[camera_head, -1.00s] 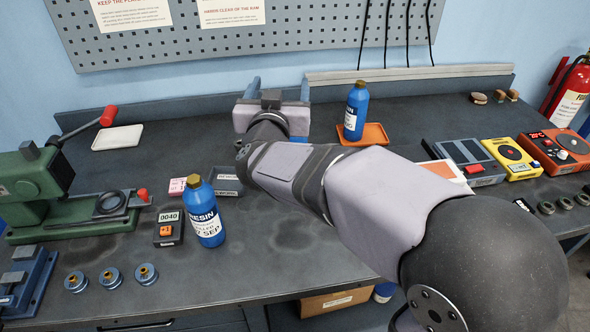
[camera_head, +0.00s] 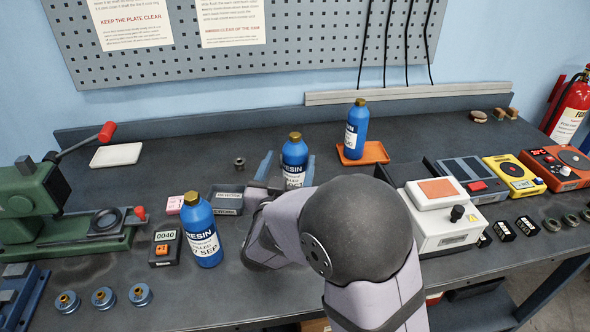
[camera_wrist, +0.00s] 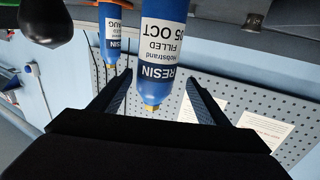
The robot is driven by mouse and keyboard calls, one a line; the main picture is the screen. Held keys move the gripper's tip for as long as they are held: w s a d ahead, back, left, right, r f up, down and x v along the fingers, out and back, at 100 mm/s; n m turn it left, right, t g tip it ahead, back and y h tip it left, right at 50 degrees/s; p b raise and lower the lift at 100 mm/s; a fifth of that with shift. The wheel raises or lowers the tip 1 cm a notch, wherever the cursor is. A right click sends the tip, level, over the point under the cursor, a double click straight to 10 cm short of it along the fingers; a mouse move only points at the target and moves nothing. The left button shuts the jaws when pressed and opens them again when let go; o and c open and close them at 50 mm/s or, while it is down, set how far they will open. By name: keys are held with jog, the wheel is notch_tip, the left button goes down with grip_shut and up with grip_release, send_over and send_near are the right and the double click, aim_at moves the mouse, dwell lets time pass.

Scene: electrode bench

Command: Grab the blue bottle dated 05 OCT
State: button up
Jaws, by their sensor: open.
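The blue bottle dated 05 OCT (camera_wrist: 168,45) is large in the wrist view, upside down there, its gold cap pointing down the picture. In the head view it is the middle blue bottle (camera_head: 294,158), upright, its lower part hidden by my gripper. My gripper (camera_head: 287,168) is open, with one finger on each side of this bottle. In the wrist view its two dark fingers (camera_wrist: 158,95) flank the bottle with gaps beside it. A blue bottle marked SEP (camera_head: 202,232) stands to the left. Another (camera_head: 356,130), marked AUG in the wrist view (camera_wrist: 111,35), stands on an orange tray.
The orange tray (camera_head: 376,152) is behind right of my gripper. A dark box (camera_head: 227,204) and a timer reading 0040 (camera_head: 165,247) are left. A white device (camera_head: 440,228) stands right. A green press (camera_head: 50,215) is far left.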

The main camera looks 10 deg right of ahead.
jog(key=shift+x, duration=1.05)
jog(key=p+x, duration=0.1)
jog(key=x, duration=0.3)
jog(key=shift+s+d+p, duration=0.15)
jog(key=shift+d+p, duration=0.2)
jog(key=shift+w+d, duration=0.15)
jog(key=shift+w, duration=0.35)
jog(key=shift+c, duration=0.2)
jog(key=c, duration=1.5)
jog(key=shift+r, duration=0.1)
